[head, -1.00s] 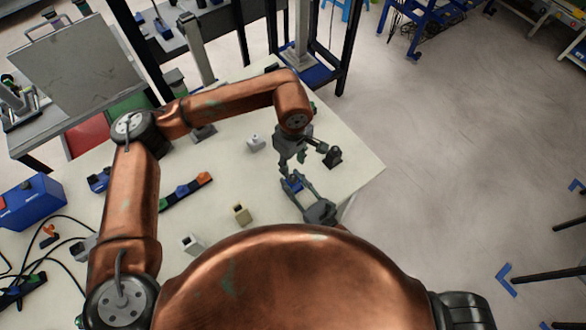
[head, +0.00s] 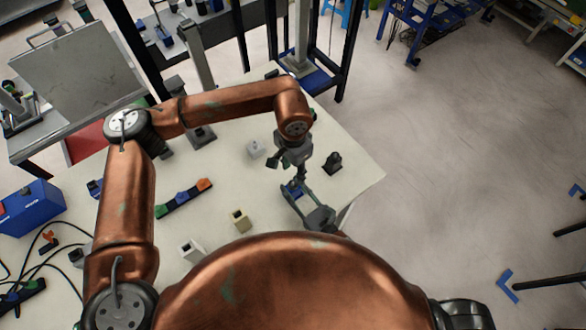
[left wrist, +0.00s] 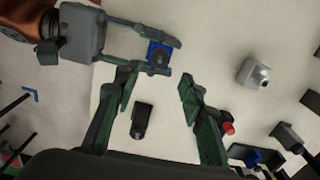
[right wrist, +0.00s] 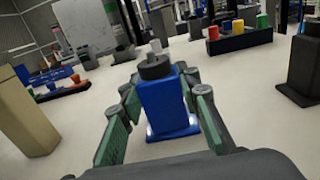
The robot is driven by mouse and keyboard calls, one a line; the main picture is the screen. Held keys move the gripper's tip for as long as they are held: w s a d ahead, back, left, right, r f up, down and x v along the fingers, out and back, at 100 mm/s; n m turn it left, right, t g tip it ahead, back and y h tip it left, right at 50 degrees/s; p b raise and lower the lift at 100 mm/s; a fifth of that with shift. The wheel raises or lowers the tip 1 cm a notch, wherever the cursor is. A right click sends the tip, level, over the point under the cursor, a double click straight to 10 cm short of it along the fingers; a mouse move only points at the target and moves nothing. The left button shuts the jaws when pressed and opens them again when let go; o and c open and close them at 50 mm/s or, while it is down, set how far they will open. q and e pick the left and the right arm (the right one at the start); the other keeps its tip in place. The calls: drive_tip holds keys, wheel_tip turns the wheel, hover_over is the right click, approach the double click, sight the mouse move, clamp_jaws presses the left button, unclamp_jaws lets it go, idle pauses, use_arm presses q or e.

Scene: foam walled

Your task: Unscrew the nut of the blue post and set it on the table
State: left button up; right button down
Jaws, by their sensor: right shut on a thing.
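The blue post (right wrist: 165,105) stands upright on the table in the right wrist view, with a dark round nut (right wrist: 155,68) at its top and a thin grey stud above it. My right gripper (right wrist: 162,112) is shut on the post's sides, below the nut. The post (head: 292,188) is small and partly hidden in the head view. In the left wrist view the post (left wrist: 152,45) and nut (left wrist: 160,58) show from above, between the right gripper's fingers. My left gripper (left wrist: 155,82) is open and empty, apart from the nut; in the head view it hangs above the post.
A black post (head: 332,162) stands right of the grippers, near the table's right edge. A grey post (head: 256,149) stands to the left.

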sight(293, 183)
use_arm(q)
drive_tip(key=shift+f, duration=4)
drive_tip(key=shift+c, duration=0.6)
clamp_jaws()
